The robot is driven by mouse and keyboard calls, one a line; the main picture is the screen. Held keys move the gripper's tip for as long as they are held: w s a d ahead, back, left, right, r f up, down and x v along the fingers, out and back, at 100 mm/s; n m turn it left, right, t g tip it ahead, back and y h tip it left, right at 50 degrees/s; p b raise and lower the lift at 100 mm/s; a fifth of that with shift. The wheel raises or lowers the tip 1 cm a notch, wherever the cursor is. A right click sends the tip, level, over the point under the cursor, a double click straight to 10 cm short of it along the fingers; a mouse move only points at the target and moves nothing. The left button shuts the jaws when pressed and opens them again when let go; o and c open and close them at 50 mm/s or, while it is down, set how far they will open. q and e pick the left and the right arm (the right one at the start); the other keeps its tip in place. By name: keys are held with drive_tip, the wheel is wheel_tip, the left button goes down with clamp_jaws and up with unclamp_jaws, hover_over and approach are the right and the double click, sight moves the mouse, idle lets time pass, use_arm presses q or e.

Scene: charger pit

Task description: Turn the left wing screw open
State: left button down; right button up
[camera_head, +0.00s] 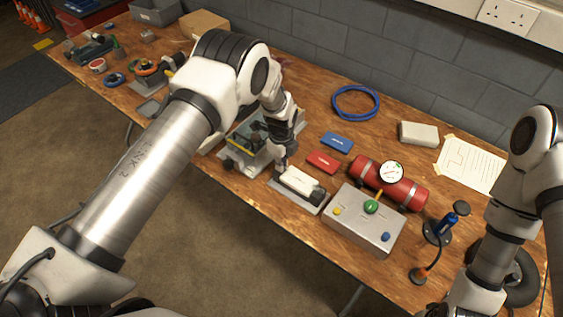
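My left arm reaches across the bench from the left. My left gripper (281,168) points down, between a grey metal fixture (258,157) and a white block with a black end (301,184). Its fingertips are small and dark here, so I cannot tell whether they are open or shut or touch anything. The fixture is partly hidden behind my arm. A dark knob (228,164) shows at its front left; I cannot tell if it is the left wing screw. My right arm comes down at the right edge, and its gripper is out of the picture.
Right of the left gripper are a red box (324,161), a blue box (337,142), a red cylinder (405,190) and a grey button box (362,226). A blue cable coil (355,102) lies behind. The wooden bench's (300,95) back middle is mostly clear.

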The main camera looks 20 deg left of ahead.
use_arm(q)
drive_tip(key=shift+f, duration=0.1)
drive_tip(key=shift+f, duration=0.1)
idle(0.4)
drive_tip(key=shift+n+b, duration=0.35)
drive_tip(key=shift+n, duration=0.05)
drive_tip(key=n+b, duration=0.1)
drive_tip(key=n, duration=0.1)
drive_tip(key=shift+f+n+b, duration=0.15)
drive_tip(key=shift+n+b, duration=0.15)
drive_tip(key=shift+b, duration=0.05)
drive_tip(key=n+b, duration=0.2)
drive_tip(key=n, duration=0.2)
drive_tip(key=shift+s+n, duration=0.1)
drive_tip(key=shift+n, duration=0.2)
drive_tip(key=n+b, duration=0.1)
drive_tip(key=n, duration=0.4)
drive_tip(key=shift+b, duration=0.4)
drive_tip(key=n+b, duration=0.1)
drive_tip(key=n, duration=0.4)
